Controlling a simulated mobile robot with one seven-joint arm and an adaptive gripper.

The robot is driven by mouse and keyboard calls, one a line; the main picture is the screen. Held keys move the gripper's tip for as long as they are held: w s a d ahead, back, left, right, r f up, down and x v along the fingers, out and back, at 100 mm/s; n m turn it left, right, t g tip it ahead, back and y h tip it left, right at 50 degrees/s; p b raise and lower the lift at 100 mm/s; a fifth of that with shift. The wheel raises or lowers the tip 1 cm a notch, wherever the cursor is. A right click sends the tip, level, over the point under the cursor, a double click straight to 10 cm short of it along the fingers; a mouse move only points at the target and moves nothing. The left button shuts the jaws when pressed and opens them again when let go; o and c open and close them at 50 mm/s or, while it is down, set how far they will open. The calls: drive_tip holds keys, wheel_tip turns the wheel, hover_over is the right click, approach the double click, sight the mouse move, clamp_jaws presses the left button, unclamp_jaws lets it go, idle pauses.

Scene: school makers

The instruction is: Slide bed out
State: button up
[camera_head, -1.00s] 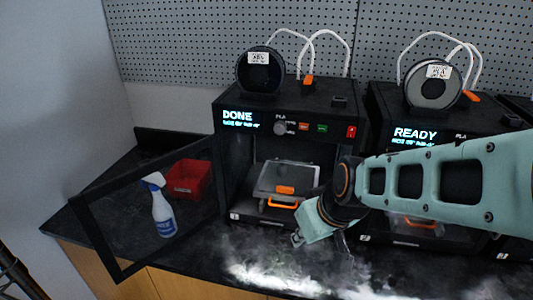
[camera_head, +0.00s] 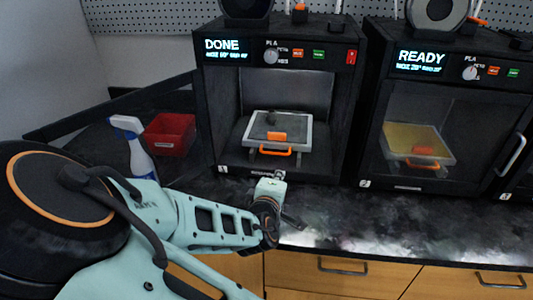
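The left printer (camera_head: 229,86) reads DONE and its front door (camera_head: 110,106) stands open to the left. Its print bed (camera_head: 302,133) is a light-framed grey plate inside the chamber, with an orange handle (camera_head: 274,152) at the front and an orange clip-like part (camera_head: 277,136) above it. A small dark object (camera_head: 271,118) is on the plate. My gripper (camera_head: 280,178) is low in front of this printer, just below and apart from the handle. Its fingers are small and partly hidden, so whether they are open or shut is unclear.
A second printer (camera_head: 375,110) on the right reads READY, with its door closed over a yellowish bed (camera_head: 412,140). A spray bottle (camera_head: 134,150) and a red bin (camera_head: 169,134) stand on the counter (camera_head: 400,218) at left. Wooden drawers (camera_head: 345,272) are below.

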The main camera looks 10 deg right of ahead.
sight(275, 153)
drive_tip(key=w+b, duration=0.1)
drive_tip(key=w, duration=0.2)
drive_tip(key=w+n+t+b, duration=0.1)
drive_tip(key=w, duration=0.3)
drive_tip(key=w+d+t+b, duration=0.1)
drive_tip(key=w, duration=0.3)
drive_tip(key=shift+w+r+n, duration=0.2)
drive_tip(key=shift+r+n, duration=0.1)
drive_tip(key=shift+r, duration=0.05)
clamp_jaws()
drive_tip(key=shift+s, duration=0.15)
